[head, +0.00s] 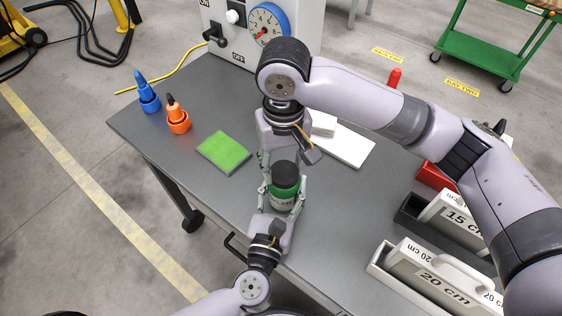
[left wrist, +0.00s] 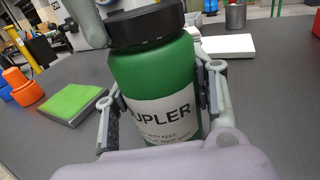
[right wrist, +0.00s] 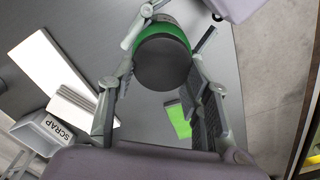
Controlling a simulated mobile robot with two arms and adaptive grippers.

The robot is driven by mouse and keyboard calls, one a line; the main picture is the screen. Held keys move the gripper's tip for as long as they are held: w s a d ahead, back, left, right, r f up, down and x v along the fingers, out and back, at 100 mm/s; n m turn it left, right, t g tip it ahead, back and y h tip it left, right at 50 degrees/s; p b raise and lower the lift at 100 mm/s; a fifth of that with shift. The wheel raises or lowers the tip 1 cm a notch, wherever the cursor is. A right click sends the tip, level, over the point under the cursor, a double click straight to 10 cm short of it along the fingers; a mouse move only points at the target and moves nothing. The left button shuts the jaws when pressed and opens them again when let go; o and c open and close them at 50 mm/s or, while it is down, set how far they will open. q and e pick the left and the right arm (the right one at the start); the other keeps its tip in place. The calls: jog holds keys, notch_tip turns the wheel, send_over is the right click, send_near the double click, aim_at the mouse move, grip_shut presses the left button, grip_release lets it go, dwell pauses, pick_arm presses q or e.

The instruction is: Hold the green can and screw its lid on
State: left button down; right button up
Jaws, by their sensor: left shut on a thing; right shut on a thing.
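The green can (head: 284,199) stands upright near the table's front edge, its label facing my left gripper. My left gripper (head: 286,188) is shut around its body, with one finger on each side in the left wrist view (left wrist: 158,75). The black lid (head: 285,173) sits on top of the can and looks about level. My right gripper (head: 283,165) comes from above and behind and is shut on the lid; its fingers flank the lid (right wrist: 163,65) in the right wrist view. The lid's thread is hidden, so I cannot tell how tight it is.
A green-topped pad (head: 224,151), an orange holder (head: 179,124) and a blue holder (head: 150,103) are at left. White blocks (head: 345,146) lie behind right. Labelled trays (head: 440,280) are at right. A control box with a dial (head: 268,25) stands at the back.

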jog(key=m, duration=0.5)
jog(key=shift+d+m, duration=0.25)
jog(key=shift+m, duration=0.15)
jog(key=o, duration=0.9)
jog(key=shift+c, duration=0.2)
jog(key=shift+r, duration=2.25)
